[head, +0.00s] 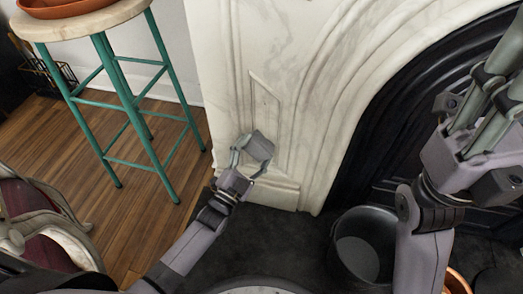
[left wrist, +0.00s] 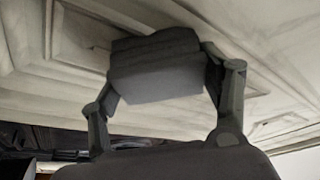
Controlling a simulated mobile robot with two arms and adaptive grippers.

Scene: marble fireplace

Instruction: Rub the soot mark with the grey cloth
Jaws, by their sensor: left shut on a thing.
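The grey cloth (head: 258,147) is a folded block held between the fingers of my left gripper (head: 249,160), in front of the lower part of the white marble fireplace leg (head: 228,100). In the left wrist view the cloth (left wrist: 156,72) sits between both fingers (left wrist: 160,88), with the marble panelling close behind it. I cannot tell whether the cloth touches the marble. No soot mark can be made out; the cloth and gripper cover part of the panel.
A teal-legged stool (head: 125,95) with an orange dish (head: 65,8) stands at the left. A dark bucket (head: 362,248) stands on the dark hearth at the right, below the black arched fireplace insert (head: 395,125). A chair (head: 40,220) is at the lower left.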

